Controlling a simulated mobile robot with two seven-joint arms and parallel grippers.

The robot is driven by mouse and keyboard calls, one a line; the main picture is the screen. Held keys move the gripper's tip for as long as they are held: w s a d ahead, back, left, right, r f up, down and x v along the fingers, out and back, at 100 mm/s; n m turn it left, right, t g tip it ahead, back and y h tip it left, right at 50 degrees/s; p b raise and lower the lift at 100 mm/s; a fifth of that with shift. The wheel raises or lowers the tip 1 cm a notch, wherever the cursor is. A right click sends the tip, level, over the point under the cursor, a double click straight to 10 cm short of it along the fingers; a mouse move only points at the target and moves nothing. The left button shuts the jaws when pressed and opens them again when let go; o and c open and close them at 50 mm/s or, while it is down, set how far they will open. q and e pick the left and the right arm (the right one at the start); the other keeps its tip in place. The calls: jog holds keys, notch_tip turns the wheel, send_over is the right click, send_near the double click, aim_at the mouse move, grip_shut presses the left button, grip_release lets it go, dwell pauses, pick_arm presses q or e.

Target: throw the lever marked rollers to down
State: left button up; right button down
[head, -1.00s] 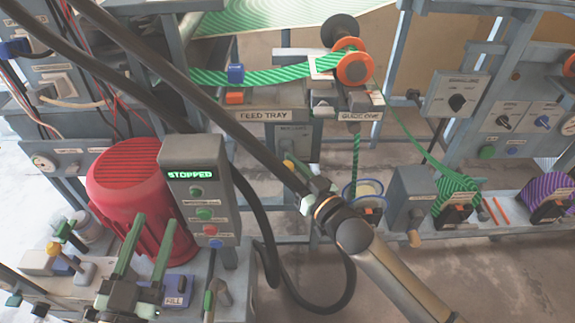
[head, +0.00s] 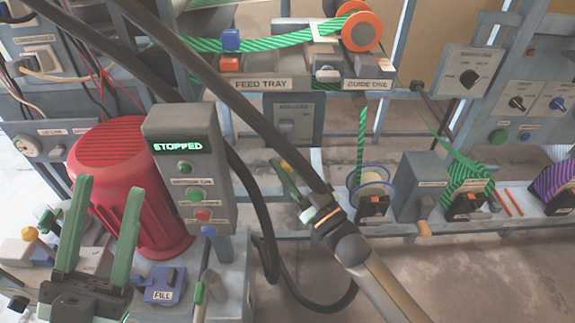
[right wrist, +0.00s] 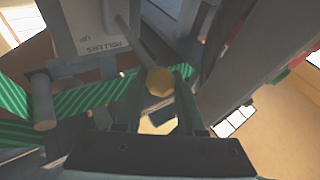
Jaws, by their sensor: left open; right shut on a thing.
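The rollers lever's grey housing (right wrist: 95,25) is at the top of the right wrist view, with the words ROLLERS and UP inverted. The lever's yellow knob (right wrist: 160,82) sits between the green fingers of my right gripper (right wrist: 155,100), which is shut on it. In the head view the right gripper (head: 288,180) is below the feed tray, with the yellow knob (head: 285,166) at its fingertips. The lever's exact angle is hard to tell. My left gripper (head: 98,225) is open and empty at the lower left, its green fingers pointing up.
A red motor (head: 125,190) and a grey control box (head: 185,170) reading STOPPED stand behind the left gripper. A blue FILL switch (head: 163,285) is beside it. Black cables hang across the middle. Green striped web (head: 290,42) runs above the feed tray label (head: 262,85).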

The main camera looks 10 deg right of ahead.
notch_tip(320, 180, down, 2)
jog(key=shift+s+a+f+b, duration=0.1)
jog(key=shift+f+b, duration=0.1)
jog(key=shift+b, duration=0.15)
jog(key=shift+w+f+b, duration=0.15)
jog(key=shift+f+b, duration=0.1)
jog(key=shift+f, duration=0.75)
jog(key=shift+w+f+b, duration=0.15)
jog(key=shift+f+b, duration=0.05)
jog(key=shift+f, duration=0.75)
jog(key=c, duration=0.5)
grip_release()
jog(key=shift+r, duration=0.3)
pick_arm(q)
notch_tip(320, 180, down, 3)
jog(key=shift+w+d+r, duration=0.1)
jog(key=shift+d, duration=0.05)
notch_tip(320, 180, up, 3)
jog(key=p, duration=0.2)
jog(key=shift+p, duration=0.35)
pick_arm(e)
jog(key=v, duration=1.2)
jog(key=shift+s+d, duration=0.2)
jog(key=shift+d, duration=0.05)
pick_arm(q)
jog(key=shift+f, duration=0.25)
